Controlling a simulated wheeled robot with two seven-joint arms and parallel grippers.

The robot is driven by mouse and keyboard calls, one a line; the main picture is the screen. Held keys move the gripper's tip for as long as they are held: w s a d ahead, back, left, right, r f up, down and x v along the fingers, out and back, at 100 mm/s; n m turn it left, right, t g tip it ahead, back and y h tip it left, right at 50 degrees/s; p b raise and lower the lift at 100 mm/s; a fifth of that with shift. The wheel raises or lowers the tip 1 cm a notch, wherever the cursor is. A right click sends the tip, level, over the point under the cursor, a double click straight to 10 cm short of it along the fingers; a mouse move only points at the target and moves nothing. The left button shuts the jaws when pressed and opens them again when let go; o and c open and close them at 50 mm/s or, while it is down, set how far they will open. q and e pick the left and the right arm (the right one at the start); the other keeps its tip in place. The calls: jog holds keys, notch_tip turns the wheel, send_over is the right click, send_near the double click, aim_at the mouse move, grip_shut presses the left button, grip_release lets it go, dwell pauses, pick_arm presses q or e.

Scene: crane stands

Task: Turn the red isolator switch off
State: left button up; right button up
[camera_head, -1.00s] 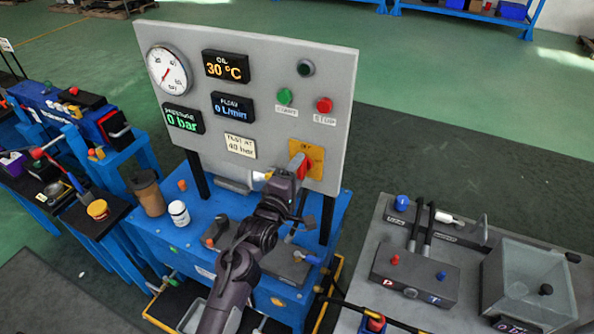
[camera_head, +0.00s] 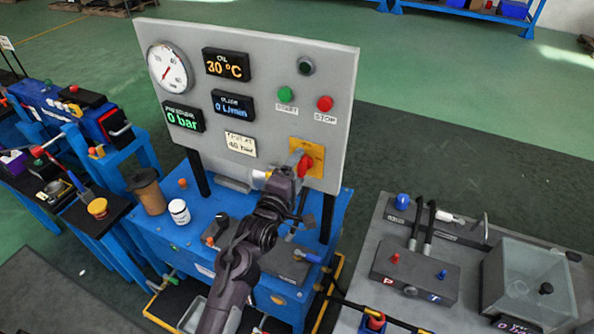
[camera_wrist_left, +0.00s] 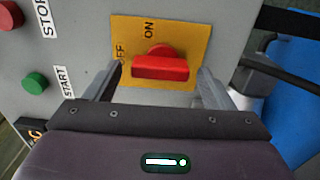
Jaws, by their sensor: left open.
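The red isolator switch (camera_wrist_left: 160,68) sits on a yellow plate (camera_wrist_left: 178,28) on the grey panel. In the left wrist view its handle lies crosswise, its left end towards the partly covered OFF label (camera_wrist_left: 119,54). The ON label (camera_wrist_left: 148,28) is above it. The switch (camera_head: 305,165) also shows in the head view, partly behind my gripper. My left gripper (camera_wrist_left: 161,76) is open in front of the switch, one finger off each end of the handle, with gaps visible. It also shows in the head view (camera_head: 296,172). My right gripper is not in view.
The green START button (camera_head: 286,94) and red STOP button (camera_head: 325,103) are above the switch on the panel. A brown cup (camera_head: 147,192) and a white jar (camera_head: 179,212) stand on the blue bench below. A grey unit with a clear tank (camera_head: 525,285) stands at right.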

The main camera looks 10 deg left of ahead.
pick_arm(q)
jog(key=s+a+b, duration=0.1)
jog(key=s+b, duration=0.1)
jog(key=s, duration=0.5)
jog(key=shift+s+a, duration=0.2)
jog(key=shift+f, duration=0.1)
jog(key=s+d+f+m+g, duration=0.1)
jog(key=s+f+m+g, duration=0.25)
jog(key=f, duration=0.85)
jog(key=s+d+f+m+g, duration=0.15)
jog(key=s+f, duration=0.25)
jog(key=f, duration=0.8)
jog(key=s+f+m+g, duration=0.3)
jog(key=f+m, duration=0.1)
jog(key=f, duration=0.8)
jog(key=s+a+f+m+g+y, duration=0.1)
jog(key=s+a+f+m+g, duration=0.2)
jog(key=s+f, duration=0.4)
jog(key=s+a+f+m+g+y, duration=0.1)
jog(key=s+f, duration=0.6)
jog(key=s, duration=0.7)
jog(key=s+a+f+m+g+y, duration=0.1)
jog(key=s+a+f+m+g, duration=0.3)
jog(key=s+a+f, duration=0.3)
jog(key=s+f+m, duration=0.1)
jog(key=s, duration=0.3)
jog(key=shift+g+b, duration=0.3)
